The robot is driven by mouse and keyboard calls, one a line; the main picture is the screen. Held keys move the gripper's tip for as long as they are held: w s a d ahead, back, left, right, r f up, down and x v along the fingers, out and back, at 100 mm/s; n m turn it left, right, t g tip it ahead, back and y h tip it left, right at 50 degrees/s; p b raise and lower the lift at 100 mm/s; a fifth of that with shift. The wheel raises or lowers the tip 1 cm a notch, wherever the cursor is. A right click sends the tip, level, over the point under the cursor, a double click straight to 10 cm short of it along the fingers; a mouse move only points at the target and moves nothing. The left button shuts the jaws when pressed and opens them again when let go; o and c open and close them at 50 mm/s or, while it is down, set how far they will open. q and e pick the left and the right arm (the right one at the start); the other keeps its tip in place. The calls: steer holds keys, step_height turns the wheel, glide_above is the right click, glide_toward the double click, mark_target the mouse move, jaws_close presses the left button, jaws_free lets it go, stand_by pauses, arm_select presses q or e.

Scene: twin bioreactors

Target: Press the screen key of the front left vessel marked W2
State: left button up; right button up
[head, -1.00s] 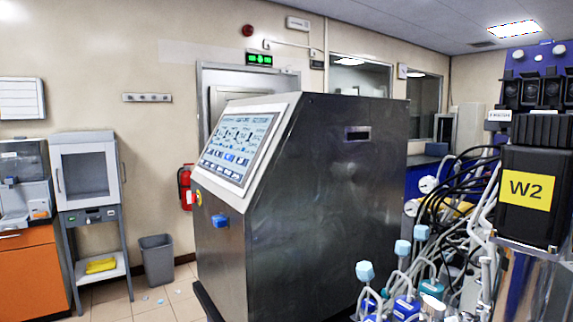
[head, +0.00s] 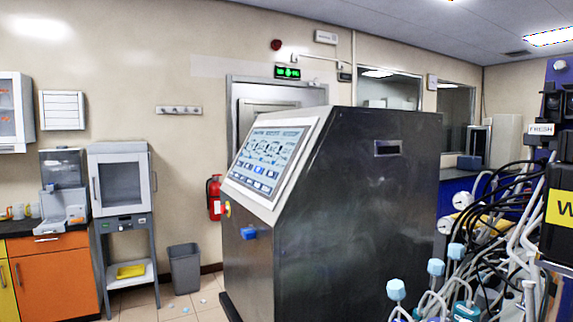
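The control cabinet (head: 350,215) stands in the middle of the head view, a dark steel box with a sloped front. Its lit touch screen (head: 266,160) faces left and shows rows of small keys, too small to read. The W2 vessel is at the right edge; its black top block carries a yellow label (head: 562,207), of which only the "W" shows. The rest of the vessel is cut off by the frame. Neither of my grippers is in view.
A blue knob (head: 248,233) sticks out from the cabinet front. Tubes and light-blue caps (head: 396,289) crowd the lower right.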

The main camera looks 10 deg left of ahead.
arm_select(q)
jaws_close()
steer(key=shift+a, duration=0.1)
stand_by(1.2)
